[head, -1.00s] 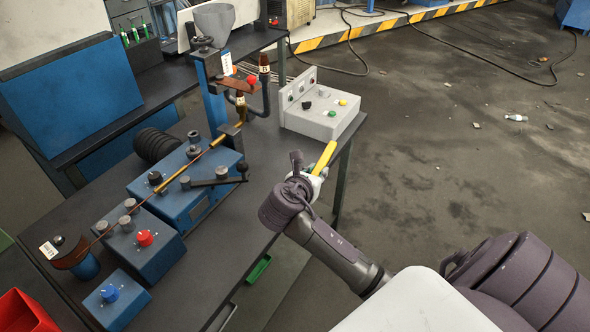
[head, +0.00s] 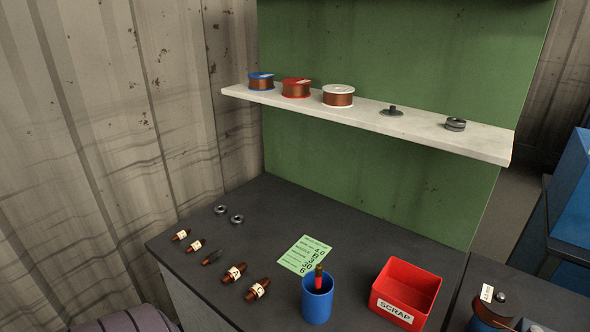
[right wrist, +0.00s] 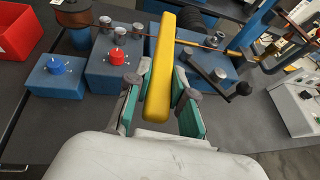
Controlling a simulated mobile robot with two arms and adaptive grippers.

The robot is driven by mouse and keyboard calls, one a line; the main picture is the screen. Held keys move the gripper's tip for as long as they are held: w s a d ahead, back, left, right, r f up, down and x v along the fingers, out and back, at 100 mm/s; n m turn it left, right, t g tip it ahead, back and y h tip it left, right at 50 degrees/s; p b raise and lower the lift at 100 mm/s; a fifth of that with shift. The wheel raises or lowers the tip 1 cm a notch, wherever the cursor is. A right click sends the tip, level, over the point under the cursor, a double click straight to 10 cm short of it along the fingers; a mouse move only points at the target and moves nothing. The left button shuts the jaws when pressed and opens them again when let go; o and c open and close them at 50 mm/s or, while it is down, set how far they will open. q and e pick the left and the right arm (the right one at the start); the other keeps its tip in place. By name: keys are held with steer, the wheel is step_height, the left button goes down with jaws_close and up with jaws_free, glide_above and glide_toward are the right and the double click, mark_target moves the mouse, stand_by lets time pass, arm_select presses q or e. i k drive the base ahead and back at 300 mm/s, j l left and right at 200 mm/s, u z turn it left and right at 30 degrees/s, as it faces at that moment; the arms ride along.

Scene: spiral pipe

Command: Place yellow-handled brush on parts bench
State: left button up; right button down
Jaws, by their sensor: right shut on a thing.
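The yellow-handled brush (right wrist: 164,55) shows in the right wrist view as a long yellow handle. My right gripper (right wrist: 158,93) is shut on it, with a finger on each side. The handle points away from the palm; no bristles show. Behind it is the machine bench with blue units. The dark bench with a green back panel, which looks like the parts bench (head: 345,230), fills the lower part of the head view. My right gripper is outside the head view. My left gripper shows in neither view now.
A shelf (head: 440,133) with spools overhangs the back. Bare surface lies behind the note.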

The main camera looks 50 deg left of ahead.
mark_target(275, 289)
steer(key=u, duration=2.15)
steer(key=k+l+u, duration=0.1)
steer(key=l+u, duration=0.2)
steer(key=k+l+u, duration=0.15)
steer(key=l+u, duration=0.15)
steer(key=k+l+u, duration=0.15)
steer(key=l+u, duration=0.15)
